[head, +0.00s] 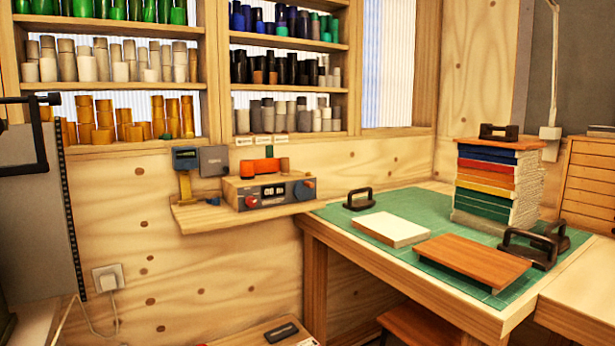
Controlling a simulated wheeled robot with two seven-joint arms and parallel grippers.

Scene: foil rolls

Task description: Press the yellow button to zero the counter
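A small wooden unit (268,189) with a dark front panel stands on a wall shelf, left of the green-topped table. Its lit display (273,191) shows characters too small to read surely. A red round control (252,201) is at its left end and a larger dark blue one (304,189) at its right. An orange and dark piece (262,166) sits on top. Left of it, a dark device with a small screen (186,158) stands on a yellow stem (185,187). I cannot make out a clearly yellow button. Neither gripper is in view.
The wooden wall shelf (205,218) has some bare room at its front left. The table's green mat (335,213) holds a white block (390,229), a brown board (472,262), dark handled tools and a colourful stack (487,186). Shelves of rolls (88,68) rise behind.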

